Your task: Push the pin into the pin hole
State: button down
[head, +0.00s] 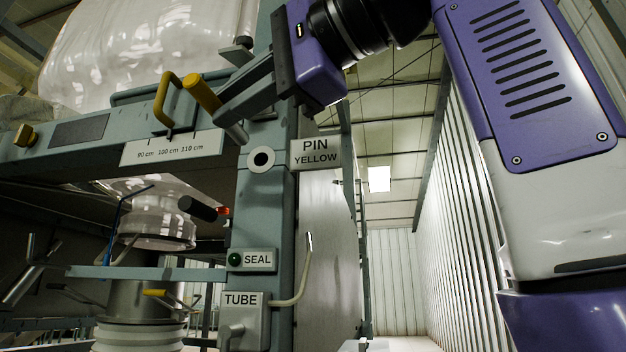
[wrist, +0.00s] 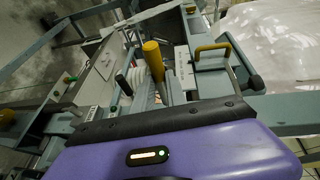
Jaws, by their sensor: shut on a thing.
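The pin (head: 203,93) has a yellow cylindrical head and a grey shaft that slants down to the right. My gripper (head: 222,110) is shut on the pin. The pin hole (head: 260,159) is a dark round opening in a white ring on the green post, left of the "PIN YELLOW" sign (head: 315,153). In the head view the shaft's tip appears just above and left of the ring, apart from it. In the wrist view the yellow head (wrist: 153,58) stands up between the fingers of my gripper (wrist: 152,88); I cannot make out the hole clearly there.
A yellow handle (head: 163,98) stands on the green beam left of the pin. A scale plate (head: 172,148) is on the beam's front. The SEAL sign (head: 251,260) and TUBE box (head: 243,318) are lower on the post. A pale bulk bag (head: 125,55) hangs behind.

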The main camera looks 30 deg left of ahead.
aim_at(271, 147)
jog(key=shift+w+a+r+p, duration=0.1)
jog(key=shift+w+a+p, duration=0.35)
jog(key=shift+w+p, duration=1.3)
jog(key=shift+w+a+p, duration=0.45)
jog(key=shift+w+p, duration=0.95)
jog(key=shift+w, duration=0.65)
jog(key=shift+w+a+r+p, duration=0.1)
jog(key=shift+w+a+p, duration=0.35)
jog(key=shift+w+p, duration=1.3)
jog(key=shift+w+f, duration=0.1)
jog(key=shift+w, duration=0.45)
jog(key=shift+w, duration=0.1)
